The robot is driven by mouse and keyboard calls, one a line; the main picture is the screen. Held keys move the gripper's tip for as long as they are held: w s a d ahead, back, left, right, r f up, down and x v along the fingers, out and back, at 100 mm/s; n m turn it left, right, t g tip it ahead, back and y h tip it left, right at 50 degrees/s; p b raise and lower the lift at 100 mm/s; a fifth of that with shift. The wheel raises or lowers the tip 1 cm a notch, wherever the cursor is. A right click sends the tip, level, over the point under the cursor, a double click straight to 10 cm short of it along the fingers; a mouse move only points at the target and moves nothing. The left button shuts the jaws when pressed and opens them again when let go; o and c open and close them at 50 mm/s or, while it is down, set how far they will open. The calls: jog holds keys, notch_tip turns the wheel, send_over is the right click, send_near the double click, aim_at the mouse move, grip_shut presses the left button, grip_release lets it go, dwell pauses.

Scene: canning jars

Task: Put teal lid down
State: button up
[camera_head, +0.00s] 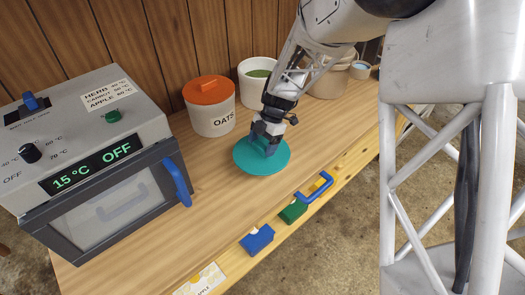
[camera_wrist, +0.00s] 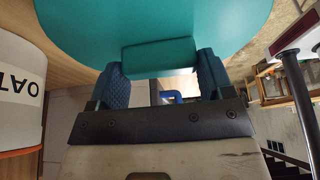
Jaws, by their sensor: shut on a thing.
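The teal lid (camera_head: 250,161) is a flat round disc with a block-shaped handle on top. In the head view it is over the wooden counter, in front of the oats jar. My gripper (camera_head: 267,140) comes down from above and is shut on the lid's handle. In the wrist view the lid (camera_wrist: 240,18) fills the top of the picture, and its handle (camera_wrist: 158,56) sits between my two blue fingers. I cannot tell whether the lid touches the counter or hangs just above it.
The white oats jar (camera_head: 212,118) with an orange lid (camera_head: 209,90) stands just behind left. A white jar with green contents (camera_head: 257,85) is open behind it. A grey dehydrator oven (camera_head: 95,150) is at left. Bare counter (camera_head: 175,225) lies front left; drawers with handles line the front.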

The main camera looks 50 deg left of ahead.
aim_at(262, 151)
jog(key=shift+f, duration=1.75)
jog(key=shift+f, duration=0.1)
jog(key=o, duration=1)
jog(key=v, duration=1.2)
